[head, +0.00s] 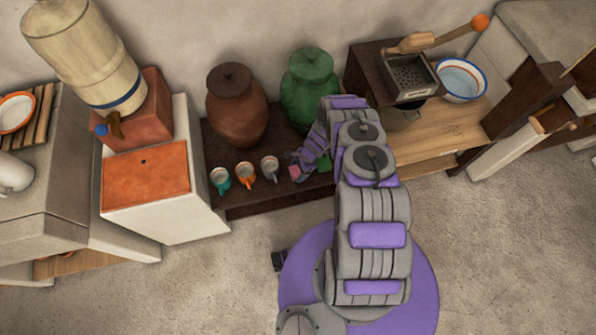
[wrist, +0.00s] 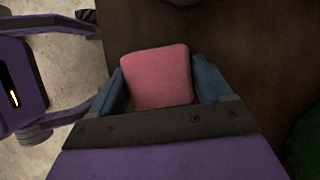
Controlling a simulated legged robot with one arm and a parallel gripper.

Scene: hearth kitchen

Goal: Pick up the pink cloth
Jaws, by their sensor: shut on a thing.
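The pink cloth (wrist: 158,78) shows in the wrist view as a small, folded-looking block with rounded corners. My gripper (wrist: 161,82) is shut on it, with one blue-grey finger against each side. In the head view the pink cloth (head: 294,171) is a small pink patch at the end of my arm, over the front part of the dark wooden bench. My gripper (head: 302,164) is partly hidden there by its own links. I cannot tell whether the cloth touches the bench.
Several mugs (head: 245,174) stand left of my gripper on the dark bench (head: 262,198). A brown jar (head: 236,105) and a green jar (head: 310,85) stand behind. A small green item (head: 324,163) lies close right. A grinder (head: 408,80) and white bowl (head: 462,79) are further right.

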